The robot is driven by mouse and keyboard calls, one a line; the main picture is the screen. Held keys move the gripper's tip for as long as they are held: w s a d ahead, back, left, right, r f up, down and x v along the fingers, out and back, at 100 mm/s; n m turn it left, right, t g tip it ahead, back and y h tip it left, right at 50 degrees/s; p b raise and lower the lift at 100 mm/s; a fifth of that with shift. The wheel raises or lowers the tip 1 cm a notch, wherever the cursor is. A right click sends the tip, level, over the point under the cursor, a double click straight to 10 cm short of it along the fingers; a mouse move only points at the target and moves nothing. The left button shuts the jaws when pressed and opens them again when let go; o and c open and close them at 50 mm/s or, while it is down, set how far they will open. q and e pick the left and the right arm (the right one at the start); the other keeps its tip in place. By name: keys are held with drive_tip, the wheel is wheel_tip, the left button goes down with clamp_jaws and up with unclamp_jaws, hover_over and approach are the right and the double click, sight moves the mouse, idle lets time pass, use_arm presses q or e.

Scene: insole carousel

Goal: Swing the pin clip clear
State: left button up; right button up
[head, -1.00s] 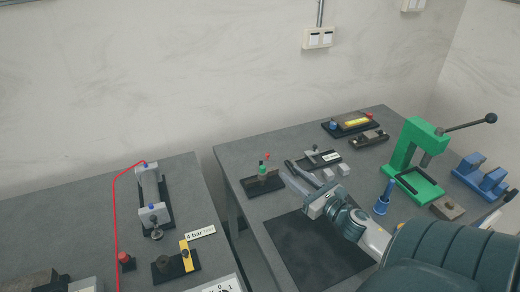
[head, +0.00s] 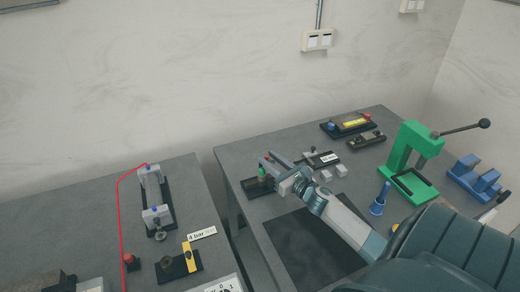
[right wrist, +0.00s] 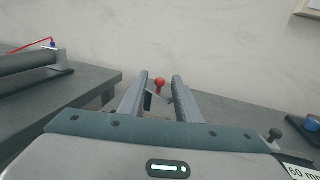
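A small fixture with a black base (head: 256,190) stands at the left edge of the right table, with a green knob (head: 262,172) on it. My right gripper (head: 268,160) is over this fixture, with its fingers pointing left and hiding part of it. In the right wrist view, my right gripper (right wrist: 160,80) is open, and a red ball knob (right wrist: 159,83) shows between the fingertips. A thin grey part below the knob is partly hidden by the left finger. I cannot tell whether it is the pin clip or whether a finger touches it. My left gripper is out of view.
A green press (head: 408,160), a blue stand (head: 475,180) and a blue holder (head: 379,204) stand to the right. A gap separates the left table (head: 80,210).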

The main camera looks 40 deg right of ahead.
drive_tip(key=shift+w+d+p, duration=0.1)
drive_tip(key=shift+w+p, duration=0.6)
drive_tip(key=shift+w, duration=2.1)
clamp_jaws()
